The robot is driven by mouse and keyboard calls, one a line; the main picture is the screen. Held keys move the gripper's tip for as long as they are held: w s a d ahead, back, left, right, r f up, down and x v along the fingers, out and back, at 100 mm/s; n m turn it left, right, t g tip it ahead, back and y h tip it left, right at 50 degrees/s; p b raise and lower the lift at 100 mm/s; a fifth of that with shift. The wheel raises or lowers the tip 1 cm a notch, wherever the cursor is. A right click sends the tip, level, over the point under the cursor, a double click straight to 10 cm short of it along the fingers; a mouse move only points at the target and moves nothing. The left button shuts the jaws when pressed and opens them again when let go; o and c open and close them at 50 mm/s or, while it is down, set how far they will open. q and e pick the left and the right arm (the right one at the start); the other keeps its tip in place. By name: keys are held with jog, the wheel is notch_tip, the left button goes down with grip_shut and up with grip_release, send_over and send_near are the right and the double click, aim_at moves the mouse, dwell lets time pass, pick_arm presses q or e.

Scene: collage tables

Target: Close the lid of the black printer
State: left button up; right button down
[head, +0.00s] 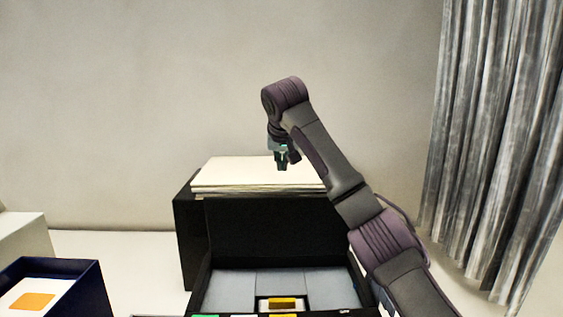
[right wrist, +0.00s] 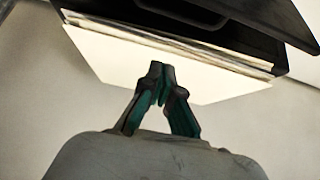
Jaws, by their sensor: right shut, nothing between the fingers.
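The black printer's lid (head: 278,228) stands raised at the centre of the head view, with its inner face towards me. Below it is the open body with a grey inside (head: 234,287) and a small yellow-framed part (head: 283,304). The front of the body is cut off by the picture edge. My right gripper (head: 282,167) is shut and empty, behind the lid and over a paper stack. It points at the paper in the right wrist view (right wrist: 160,92), where a black panel, seemingly the lid (right wrist: 190,14), shows past the stack. My left gripper is not in view.
A cream paper stack (head: 255,175) lies on a black box (head: 187,235) behind the lid. A dark blue box (head: 88,285) with an orange-marked white item stands at left, near a white block (head: 24,236). A grey curtain (head: 490,130) hangs at right.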

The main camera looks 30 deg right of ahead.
aim_at(282, 184)
jog(key=p+x, duration=0.3)
jog(key=x, duration=0.4)
jog(key=shift+w+d+f+p, duration=0.15)
jog(key=shift+w+d+p, duration=0.1)
jog(key=shift+p, duration=0.1)
jog(key=shift+s+a+f+p, duration=0.25)
jog(key=shift+s+a, duration=0.1)
jog(key=shift+s, duration=0.2)
jog(key=shift+s+a+f+p, duration=0.15)
jog(key=shift+s+a+f, duration=0.15)
jog(key=shift+s, duration=0.2)
jog(key=shift+s+a+f, duration=0.15)
jog(key=shift+s+a, duration=0.25)
jog(key=shift+s, duration=0.25)
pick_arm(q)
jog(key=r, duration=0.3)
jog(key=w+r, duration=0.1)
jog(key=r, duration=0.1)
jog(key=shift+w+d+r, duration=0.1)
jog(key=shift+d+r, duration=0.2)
pick_arm(e)
jog(key=shift+w+f, duration=0.1)
